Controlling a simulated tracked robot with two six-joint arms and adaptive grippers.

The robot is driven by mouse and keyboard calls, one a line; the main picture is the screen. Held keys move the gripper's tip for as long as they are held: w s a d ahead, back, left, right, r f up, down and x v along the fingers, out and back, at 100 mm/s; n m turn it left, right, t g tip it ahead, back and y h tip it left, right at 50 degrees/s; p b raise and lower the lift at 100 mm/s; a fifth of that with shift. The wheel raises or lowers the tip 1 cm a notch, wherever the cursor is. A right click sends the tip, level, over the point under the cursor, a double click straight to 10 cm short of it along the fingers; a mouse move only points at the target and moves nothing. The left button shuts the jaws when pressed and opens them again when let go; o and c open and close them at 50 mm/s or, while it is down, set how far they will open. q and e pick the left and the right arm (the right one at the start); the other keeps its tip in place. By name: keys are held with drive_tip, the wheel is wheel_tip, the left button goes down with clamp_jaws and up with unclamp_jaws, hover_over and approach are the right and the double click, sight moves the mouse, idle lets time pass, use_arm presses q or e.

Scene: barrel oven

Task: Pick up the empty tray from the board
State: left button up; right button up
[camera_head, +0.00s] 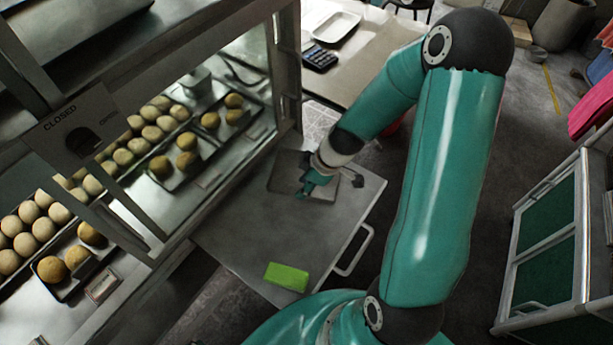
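A dark, flat, square tray (283,181) lies on the grey board (239,238), near the board's far end. Nothing shows on the tray's visible part. My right gripper (306,189) is over the tray's right part and hides some of it. I cannot tell whether the fingers touch the tray or are open or shut. My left gripper is not in view.
A green block (286,277) lies at the board's near end. A glass cabinet (214,158) with trays of buns stands at left. A table (374,47) behind holds a white tray (336,27) and a calculator (320,58). A green-panelled cabinet (541,262) stands right.

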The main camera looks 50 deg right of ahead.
drive_tip(key=b+x, duration=0.1)
drive_tip(key=x, duration=0.3)
drive_tip(key=shift+b, duration=0.3)
clamp_jaws()
